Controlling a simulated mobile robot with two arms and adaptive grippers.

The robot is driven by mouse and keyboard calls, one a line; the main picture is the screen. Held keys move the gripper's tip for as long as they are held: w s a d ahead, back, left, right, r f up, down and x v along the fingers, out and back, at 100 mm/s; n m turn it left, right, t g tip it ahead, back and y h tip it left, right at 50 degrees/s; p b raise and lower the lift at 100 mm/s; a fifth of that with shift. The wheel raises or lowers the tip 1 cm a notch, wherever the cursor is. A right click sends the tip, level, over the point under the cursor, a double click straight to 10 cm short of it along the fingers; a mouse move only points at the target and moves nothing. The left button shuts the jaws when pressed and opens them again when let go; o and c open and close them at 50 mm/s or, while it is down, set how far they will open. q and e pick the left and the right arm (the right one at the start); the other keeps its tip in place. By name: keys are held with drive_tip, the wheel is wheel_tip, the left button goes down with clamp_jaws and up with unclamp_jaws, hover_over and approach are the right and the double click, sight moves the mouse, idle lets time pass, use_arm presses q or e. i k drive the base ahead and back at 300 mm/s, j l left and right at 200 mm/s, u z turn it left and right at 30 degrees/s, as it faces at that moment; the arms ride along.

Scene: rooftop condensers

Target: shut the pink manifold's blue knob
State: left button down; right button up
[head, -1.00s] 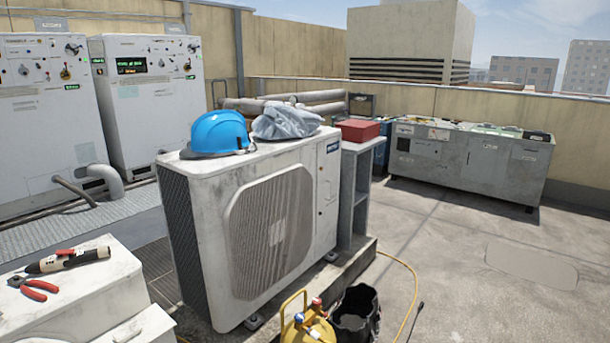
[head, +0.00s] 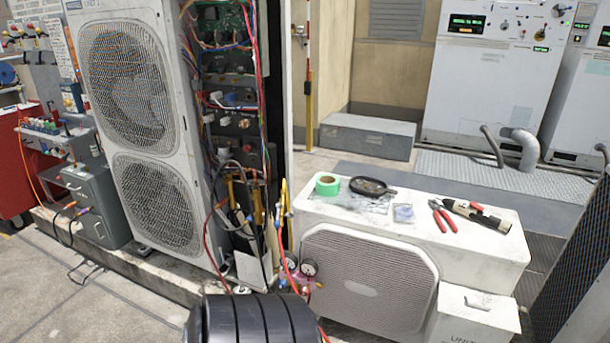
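The pink manifold (head: 312,283) is small in the head view, low between the tall opened condenser and the white low unit. Two round gauges (head: 308,268) sit at its top, and red hoses run close by. Its blue knob is too small to make out. Neither of my grippers is in view.
The tall condenser (head: 138,90) has exposed wiring on its right side. A black ribbed shape (head: 255,320) fills the bottom foreground.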

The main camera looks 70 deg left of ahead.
sight(281, 283)
drive_tip(key=u, duration=2.55)
drive_tip(key=i+j, duration=0.15)
drive_tip(key=j, duration=0.2)
drive_tip(key=i+j+z, duration=0.1)
drive_tip(key=j, duration=0.25)
drive_tip(key=i+j, duration=0.1)
drive_tip(key=j, duration=0.3)
drive_tip(key=i+j+z, duration=0.1)
drive_tip(key=j, duration=0.25)
